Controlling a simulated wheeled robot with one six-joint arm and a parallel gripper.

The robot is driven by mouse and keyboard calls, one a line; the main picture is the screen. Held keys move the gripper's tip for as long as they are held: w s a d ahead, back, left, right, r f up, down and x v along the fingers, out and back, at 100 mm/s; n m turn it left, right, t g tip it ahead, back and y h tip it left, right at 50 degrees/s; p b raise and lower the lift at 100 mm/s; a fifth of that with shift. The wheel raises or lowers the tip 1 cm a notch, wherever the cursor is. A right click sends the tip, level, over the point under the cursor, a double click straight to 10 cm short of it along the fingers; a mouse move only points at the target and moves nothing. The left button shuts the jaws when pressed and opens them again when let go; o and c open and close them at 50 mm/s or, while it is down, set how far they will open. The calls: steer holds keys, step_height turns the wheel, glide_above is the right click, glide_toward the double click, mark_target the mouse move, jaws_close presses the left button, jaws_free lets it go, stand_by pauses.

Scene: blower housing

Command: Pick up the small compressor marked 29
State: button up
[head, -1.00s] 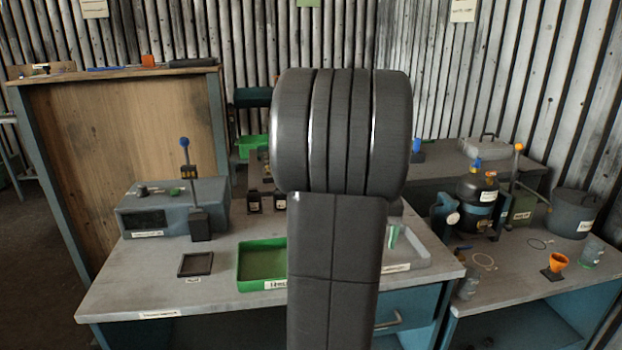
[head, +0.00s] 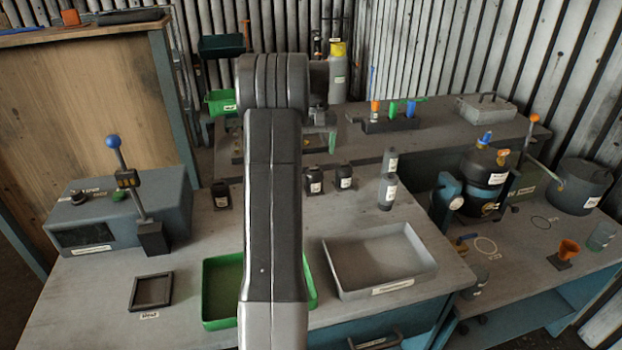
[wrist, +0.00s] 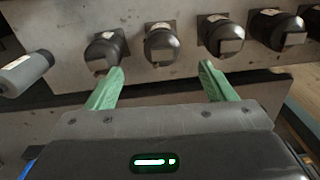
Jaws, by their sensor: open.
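Several small dark compressors with pale labels stand in a row on the bench. In the head view one is left of my arm (head: 221,195) and two are to its right, a nearer one (head: 313,180) and another one (head: 344,177). The wrist view shows the row near its top edge, including one compressor (wrist: 163,42) between and beyond my fingertips. The label numbers are too small to read, so I cannot tell which is 29. My gripper (wrist: 162,72) is open, its green fingers apart with nothing between them. In the head view my arm mostly hides it.
Two grey canisters (head: 388,190) stand right of the row. A green tray (head: 221,300) and a grey tray (head: 380,262) lie at the front, beside a small black frame (head: 151,291). A grey machine with a blue-knobbed lever (head: 120,215) stands left.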

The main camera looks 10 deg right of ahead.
mark_target(314, 167)
step_height(314, 167, down, 10)
steer(key=shift+w+a+r+p, duration=0.1)
steer(key=shift+a+r+p, duration=0.1)
steer(key=shift+p, duration=0.4)
steer(key=c, duration=1.4)
steer(key=shift+d, duration=0.1)
steer(key=shift+c, duration=0.4)
steer(key=shift+r, duration=0.1)
